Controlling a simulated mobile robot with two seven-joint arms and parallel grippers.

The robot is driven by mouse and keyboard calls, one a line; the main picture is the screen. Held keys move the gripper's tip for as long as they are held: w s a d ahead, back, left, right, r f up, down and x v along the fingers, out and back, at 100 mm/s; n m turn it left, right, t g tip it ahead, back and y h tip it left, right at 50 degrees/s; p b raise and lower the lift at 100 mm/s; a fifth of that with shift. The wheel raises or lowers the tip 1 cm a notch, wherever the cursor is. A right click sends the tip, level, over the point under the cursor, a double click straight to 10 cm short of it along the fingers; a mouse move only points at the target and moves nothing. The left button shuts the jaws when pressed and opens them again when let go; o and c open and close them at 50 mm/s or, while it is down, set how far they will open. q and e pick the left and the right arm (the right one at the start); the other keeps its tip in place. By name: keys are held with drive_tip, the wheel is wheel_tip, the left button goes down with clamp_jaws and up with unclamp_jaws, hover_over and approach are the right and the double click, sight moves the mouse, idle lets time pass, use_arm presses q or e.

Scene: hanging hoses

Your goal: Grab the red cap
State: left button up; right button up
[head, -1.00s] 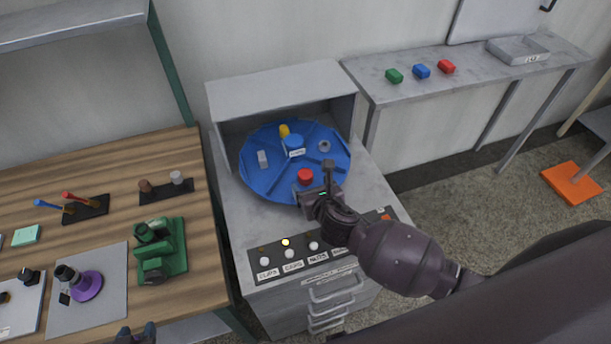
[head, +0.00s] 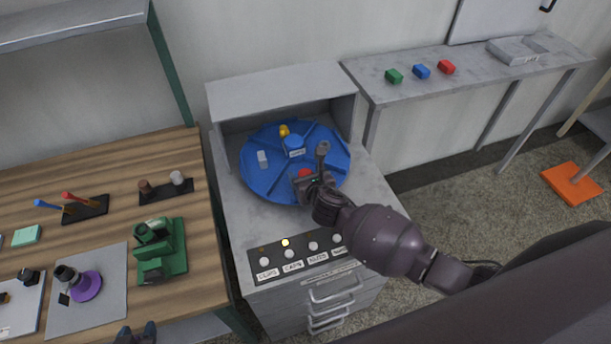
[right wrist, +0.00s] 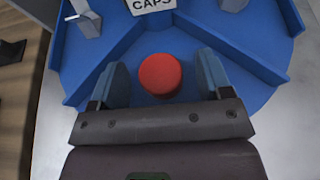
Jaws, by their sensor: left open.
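The red cap (head: 305,173) sits in a compartment of the blue divided turntable (head: 259,186), on the side facing me. In the right wrist view the round red cap (right wrist: 160,75) lies between the two fingers of my right gripper (right wrist: 163,83), with a gap on each side. My right gripper (head: 312,181) is open and low over the turntable's near edge, partly covering the cap in the head view. My left gripper (head: 137,334) shows only as dark tips at the bottom edge, open, over the wooden bench's front.
The turntable stands in a grey hooded cabinet (head: 280,88) and also holds a blue labelled hub, a yellow piece and a clear piece. A button panel (head: 300,256) with one lit lamp is in front. Green, blue and red blocks lie on the right shelf (head: 500,70).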

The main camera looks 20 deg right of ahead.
drive_tip(key=c, duration=0.8)
drive_tip(key=shift+o, duration=0.2)
